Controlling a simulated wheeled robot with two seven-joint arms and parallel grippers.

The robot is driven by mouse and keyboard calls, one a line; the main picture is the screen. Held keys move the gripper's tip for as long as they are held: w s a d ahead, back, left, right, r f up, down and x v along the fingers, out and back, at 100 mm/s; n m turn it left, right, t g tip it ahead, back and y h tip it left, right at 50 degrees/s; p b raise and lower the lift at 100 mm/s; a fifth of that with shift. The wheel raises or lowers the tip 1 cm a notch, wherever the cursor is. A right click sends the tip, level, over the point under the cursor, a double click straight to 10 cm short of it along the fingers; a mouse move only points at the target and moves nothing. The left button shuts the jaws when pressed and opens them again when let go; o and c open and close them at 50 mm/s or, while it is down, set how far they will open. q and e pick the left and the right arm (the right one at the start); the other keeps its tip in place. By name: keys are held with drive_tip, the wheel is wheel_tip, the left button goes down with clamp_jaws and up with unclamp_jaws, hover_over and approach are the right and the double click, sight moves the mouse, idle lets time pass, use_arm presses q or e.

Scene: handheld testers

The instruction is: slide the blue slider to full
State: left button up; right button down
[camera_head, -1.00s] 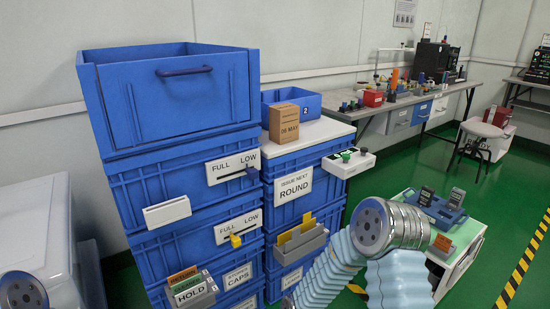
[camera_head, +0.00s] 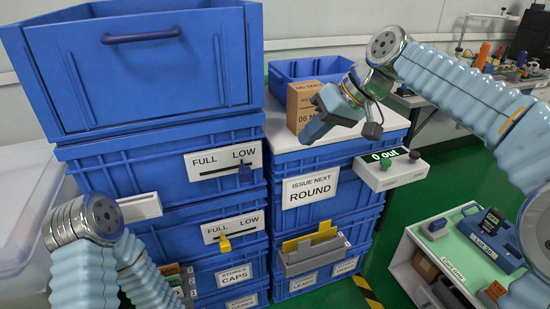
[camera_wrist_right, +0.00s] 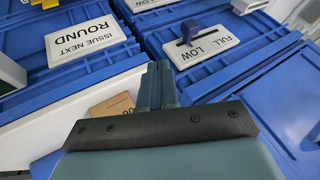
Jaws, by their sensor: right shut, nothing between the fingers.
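The blue slider (camera_head: 244,173) sits at the LOW end of the slot in the upper white FULL–LOW plate (camera_head: 208,166), on the front of a blue crate in the left stack. It also shows in the right wrist view (camera_wrist_right: 189,30), where the plate (camera_wrist_right: 215,45) appears upside down. My right gripper (camera_head: 314,126) is shut and empty, above the white top of the right stack, to the right of the slider and apart from it. Its closed fingers (camera_wrist_right: 157,85) show in the right wrist view. Of my left arm only links show; its gripper is not in view.
A yellow slider (camera_head: 225,243) is on a second FULL–LOW plate below. A cardboard box (camera_head: 305,105) stands beside my right gripper. A white handle (camera_head: 139,207), a white button box (camera_head: 392,170) and a grey card holder (camera_head: 314,255) stick out from the fronts.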

sight(244, 172)
drive_tip(key=shift+w+a+f+b, duration=0.15)
drive_tip(key=shift+a+f, duration=1.2)
drive_tip(key=shift+a, duration=0.25)
drive_tip(key=shift+w+a+f+b, duration=0.15)
drive_tip(key=shift+a+f+b, duration=0.05)
drive_tip(key=shift+a+f, duration=1.3)
drive_tip(key=shift+w+a+f+b, duration=0.15)
drive_tip(key=shift+a+f, duration=1.05)
drive_tip(key=shift+a, duration=0.5)
drive_tip(key=a, duration=0.2)
drive_tip(key=s+a, duration=0.1)
drive_tip(key=a, duration=0.1)
drive_tip(key=s+a+p, duration=0.1)
drive_tip(key=a, duration=0.2)
drive_tip(key=shift+s+a, duration=0.1)
drive_tip(key=shift+s, duration=0.1)
